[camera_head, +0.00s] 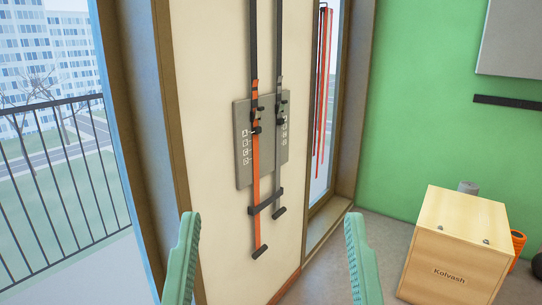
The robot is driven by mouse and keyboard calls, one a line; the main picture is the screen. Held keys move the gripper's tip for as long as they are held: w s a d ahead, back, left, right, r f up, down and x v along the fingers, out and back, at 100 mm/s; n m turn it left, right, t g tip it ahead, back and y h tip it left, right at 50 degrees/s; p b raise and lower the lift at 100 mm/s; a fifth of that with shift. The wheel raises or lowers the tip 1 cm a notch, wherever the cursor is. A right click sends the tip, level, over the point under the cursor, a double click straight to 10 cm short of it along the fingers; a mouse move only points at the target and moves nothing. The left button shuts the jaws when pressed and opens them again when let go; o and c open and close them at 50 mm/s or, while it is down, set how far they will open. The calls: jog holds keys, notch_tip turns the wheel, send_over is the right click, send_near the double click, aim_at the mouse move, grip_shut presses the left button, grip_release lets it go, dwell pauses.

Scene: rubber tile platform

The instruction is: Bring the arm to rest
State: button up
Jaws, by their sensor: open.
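My gripper (271,255) shows as two green fingers at the bottom of the head view. They are wide apart, with nothing between them. Behind them is a cream wall panel (215,150). On it hangs a grey board (243,170) with white letters, and two vertical straps run over it. The left strap is black above and orange below (257,200); the right strap is dark (280,60). The fingers appear apart from the straps. The rest of my arm is hidden.
A wooden box (455,272) marked "Kolvash" stands on the floor at the lower right, with an orange roller (517,243) behind it. A window with a balcony railing (60,190) is at the left. Red bands (324,90) hang by a narrow window. Grey floor shows at lower centre-right.

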notch_tip(320, 180, up, 35)
jog(key=p, duration=2.9)
jog(key=shift+w+a+f+p, duration=0.15)
jog(key=shift+a+f+p, duration=0.05)
jog(key=shift+p, duration=0.15)
